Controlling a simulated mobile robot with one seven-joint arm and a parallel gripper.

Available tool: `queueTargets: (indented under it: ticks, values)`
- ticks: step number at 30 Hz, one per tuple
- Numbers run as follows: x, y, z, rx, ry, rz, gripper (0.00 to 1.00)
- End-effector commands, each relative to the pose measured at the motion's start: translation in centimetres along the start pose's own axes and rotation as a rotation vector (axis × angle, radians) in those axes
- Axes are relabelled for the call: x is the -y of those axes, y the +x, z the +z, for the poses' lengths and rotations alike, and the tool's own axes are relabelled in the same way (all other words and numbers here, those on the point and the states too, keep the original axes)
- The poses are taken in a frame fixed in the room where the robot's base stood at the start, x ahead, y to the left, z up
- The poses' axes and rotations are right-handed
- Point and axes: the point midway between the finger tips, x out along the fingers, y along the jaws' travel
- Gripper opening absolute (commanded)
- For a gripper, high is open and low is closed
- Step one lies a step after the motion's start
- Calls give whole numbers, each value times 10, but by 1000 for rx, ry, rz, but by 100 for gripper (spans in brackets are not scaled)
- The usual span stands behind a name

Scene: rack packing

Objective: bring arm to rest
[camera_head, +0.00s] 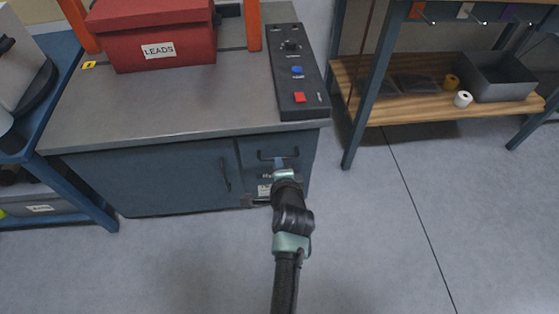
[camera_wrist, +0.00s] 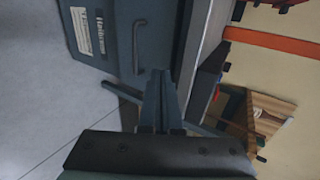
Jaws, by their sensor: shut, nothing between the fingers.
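My arm (camera_head: 287,215) reaches from the bottom of the head view toward the grey workbench, and its end is in front of the small drawer at the bench's right. In the wrist view my gripper (camera_wrist: 160,78) has its two fingers together with nothing between them. The drawer's dark handle (camera_wrist: 139,45) is close to the fingertips in that picture; I cannot tell the exact gap. A white label (camera_wrist: 82,30) shows on the drawer front. In the head view the arm's end hides part of the drawer front.
A red LEADS box (camera_head: 158,38) and a black control panel (camera_head: 297,75) stand on the bench top (camera_head: 190,95). A wooden shelf (camera_head: 415,108) with a grey bin (camera_head: 497,78) is at right. A blue cart (camera_head: 62,185) is at left. The floor in front is clear.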

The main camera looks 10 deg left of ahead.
Motion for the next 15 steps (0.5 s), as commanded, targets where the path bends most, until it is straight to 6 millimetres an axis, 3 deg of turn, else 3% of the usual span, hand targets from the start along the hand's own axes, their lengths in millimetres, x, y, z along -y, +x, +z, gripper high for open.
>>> queueTargets:
  ticks: [8, 11, 14, 15]
  values:
    - [4, -8, -1, -2, -8, -7, 0]
    - [32, -12, -6, -18, -65, -53, 0]
    - [86, -26, -16, -57, -183, -142, 0]
    - [114, -35, -20, -82, -245, -188, 0]
